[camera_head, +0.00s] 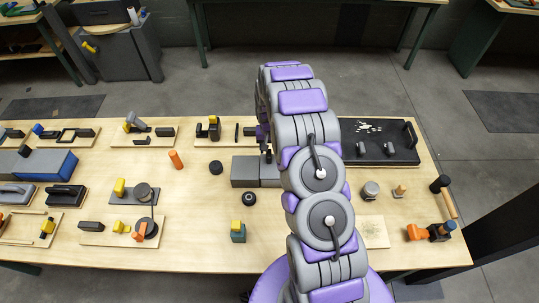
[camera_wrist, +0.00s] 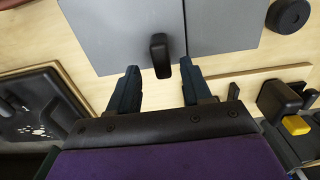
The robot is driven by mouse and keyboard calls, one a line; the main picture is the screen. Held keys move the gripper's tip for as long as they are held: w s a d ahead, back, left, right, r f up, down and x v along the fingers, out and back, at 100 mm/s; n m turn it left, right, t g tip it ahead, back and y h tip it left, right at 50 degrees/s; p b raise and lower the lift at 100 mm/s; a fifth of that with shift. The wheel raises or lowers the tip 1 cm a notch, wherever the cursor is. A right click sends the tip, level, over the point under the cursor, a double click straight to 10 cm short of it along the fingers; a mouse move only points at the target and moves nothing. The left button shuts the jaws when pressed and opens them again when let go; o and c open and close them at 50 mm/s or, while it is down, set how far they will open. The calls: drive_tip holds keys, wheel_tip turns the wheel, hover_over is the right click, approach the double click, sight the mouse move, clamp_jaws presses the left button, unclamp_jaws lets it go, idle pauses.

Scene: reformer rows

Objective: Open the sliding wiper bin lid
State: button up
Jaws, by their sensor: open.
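The grey wiper bin (camera_head: 244,172) sits on the table, partly hidden behind my arm in the head view. In the wrist view its flat grey top (camera_wrist: 120,25) shows two panels meeting at a thin seam. A black upright handle (camera_wrist: 159,50) stands on the larger panel, close to the seam. My gripper (camera_wrist: 160,67) is open, with one dark finger on each side of the handle's near end. Gaps show between the handle and both fingers. In the head view my gripper (camera_head: 266,153) is at the bin's back edge, mostly hidden by the arm.
A black tray (camera_head: 402,130) with a raised handle lies right of the arm.

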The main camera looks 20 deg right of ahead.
sight(268, 153)
drive_tip(key=f, duration=0.4)
drive_tip(key=shift+a, duration=0.3)
drive_tip(key=shift+f, duration=0.35)
drive_tip(key=shift+d+f, duration=0.1)
drive_tip(key=shift+d, duration=0.15)
drive_tip(key=shift+c, duration=0.4)
drive_tip(key=shift+a, duration=0.1)
clamp_jaws()
